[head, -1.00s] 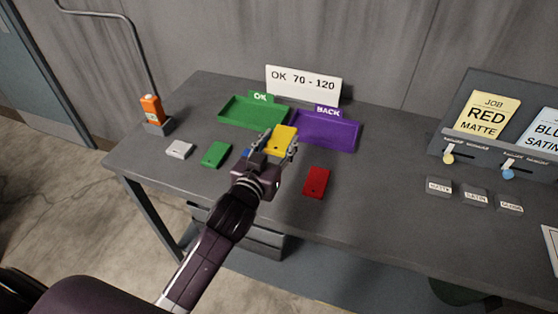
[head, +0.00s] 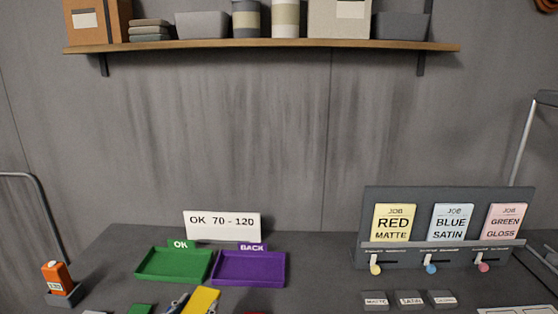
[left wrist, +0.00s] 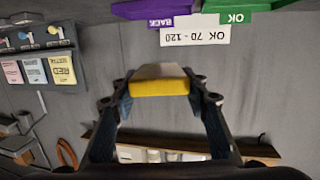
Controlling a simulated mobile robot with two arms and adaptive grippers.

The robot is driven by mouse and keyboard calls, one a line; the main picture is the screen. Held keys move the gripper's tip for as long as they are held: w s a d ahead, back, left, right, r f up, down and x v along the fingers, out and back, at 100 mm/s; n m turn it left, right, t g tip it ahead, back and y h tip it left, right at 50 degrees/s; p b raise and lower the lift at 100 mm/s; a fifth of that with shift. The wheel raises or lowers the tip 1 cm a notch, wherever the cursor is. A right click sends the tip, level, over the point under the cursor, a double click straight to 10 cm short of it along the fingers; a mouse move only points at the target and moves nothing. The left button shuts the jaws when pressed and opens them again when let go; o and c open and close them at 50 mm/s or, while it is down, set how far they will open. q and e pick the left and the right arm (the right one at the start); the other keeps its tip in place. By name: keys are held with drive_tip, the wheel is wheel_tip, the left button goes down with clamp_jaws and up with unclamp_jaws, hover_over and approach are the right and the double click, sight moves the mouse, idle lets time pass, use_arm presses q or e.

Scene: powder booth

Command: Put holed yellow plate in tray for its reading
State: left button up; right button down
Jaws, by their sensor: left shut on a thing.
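My left gripper (head: 196,305) is at the bottom edge of the head view, shut on the yellow plate (head: 203,299). The left wrist view shows the plate (left wrist: 159,80) clamped between both fingers, edge towards the camera; I cannot make out a hole. The green OK tray (head: 173,279) and the purple BACK tray (head: 249,282) look empty, just beyond the gripper. A white sign (head: 222,225) behind them reads OK 70 - 120. An orange gauge (head: 55,276) stands in its holder at the left; its display is too small to read surely. My right gripper is not in view.
A job board (head: 445,212) with RED MATTE, BLUE SATIN and GREEN GLOSS cards stands at the right, with small labelled blocks (head: 408,298) before it. A loaded shelf (head: 270,45) hangs above. A green plate (head: 141,309) is cut off at the bottom.

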use_arm(q)
drive_tip(key=s+a+r+m+g+h, duration=0.1)
drive_tip(key=s+r+m+h, duration=0.2)
drive_tip(key=s, duration=0.9)
drive_tip(key=n+y, duration=0.2)
approach(202, 289)
drive_tip(key=shift+t, duration=0.4)
drive_tip(key=d+f, duration=0.1)
drive_tip(key=w+d+f, duration=0.1)
drive_tip(key=d, duration=0.1)
drive_tip(key=shift+w+f, duration=0.1)
drive_tip(key=shift+f, duration=0.3)
drive_tip(key=w+r+n+y, duration=0.1)
drive_tip(key=w+r, duration=0.1)
drive_tip(key=w+r+n+y, duration=0.1)
drive_tip(key=w, duration=0.2)
drive_tip(key=w+r+n+y, duration=0.1)
drive_tip(key=w+r, duration=0.1)
drive_tip(key=w, duration=0.1)
drive_tip(key=shift+r+t+y, duration=0.3)
drive_tip(key=shift+t+y, duration=0.1)
drive_tip(key=shift+w+r, duration=0.1)
drive_tip(key=shift+r, duration=0.2)
wheel_tip(202, 289, down, 20)
drive_tip(key=shift+r, duration=0.2)
